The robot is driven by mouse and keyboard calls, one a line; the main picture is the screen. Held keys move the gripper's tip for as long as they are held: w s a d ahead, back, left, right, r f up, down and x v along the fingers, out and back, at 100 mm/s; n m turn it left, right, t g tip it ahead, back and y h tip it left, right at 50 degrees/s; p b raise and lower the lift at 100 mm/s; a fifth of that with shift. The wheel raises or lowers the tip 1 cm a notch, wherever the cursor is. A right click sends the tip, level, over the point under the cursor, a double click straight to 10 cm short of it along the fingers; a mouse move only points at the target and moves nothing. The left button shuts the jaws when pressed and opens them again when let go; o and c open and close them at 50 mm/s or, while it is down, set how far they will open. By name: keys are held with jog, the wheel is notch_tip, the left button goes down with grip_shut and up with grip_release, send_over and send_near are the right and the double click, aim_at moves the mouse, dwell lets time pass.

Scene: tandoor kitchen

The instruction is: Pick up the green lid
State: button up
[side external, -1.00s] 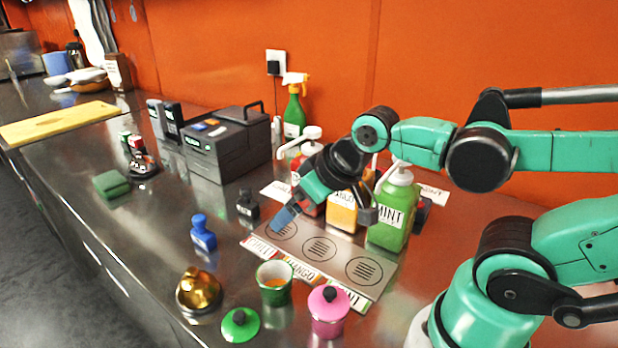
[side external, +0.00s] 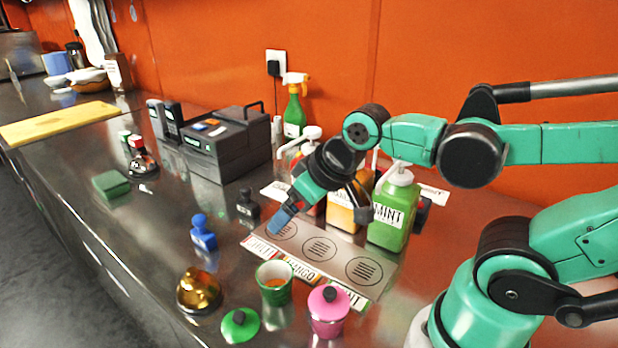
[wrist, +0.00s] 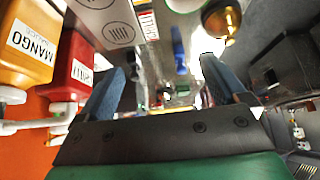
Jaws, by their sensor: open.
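The green lid (side external: 240,325) is a small round disc with a black knob. It lies knob up on the steel counter near the front edge, left of a pink lidded pot (side external: 328,312) and in front of a green cup (side external: 274,283). My gripper (side external: 320,212) is open and empty above the label board, well behind the lid and to its right. In the wrist view its blue-grey fingers (wrist: 163,82) are spread with nothing held between them. I cannot make out the lid for certain in the wrist view.
Mango (side external: 343,212) and green mint (side external: 393,210) sauce bottles stand close behind my gripper. A dark machine (side external: 228,145) is at the back.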

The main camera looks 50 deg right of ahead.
jog(key=w+a+f+n+g, duration=0.2)
jog(key=a+g, duration=0.1)
jog(key=a, duration=0.2)
jog(key=n+g, duration=0.2)
jog(key=g, duration=0.1)
send_over(238, 315)
jog(key=f, duration=0.5)
jog(key=shift+w+d, duration=0.1)
jog(key=shift+d, duration=0.3)
jog(key=shift+a+f+g, duration=0.3)
jog(key=shift+a+f, duration=0.05)
jog(key=shift+f, duration=2.9)
jog(key=c, duration=1.3)
jog(key=shift+c, duration=0.3)
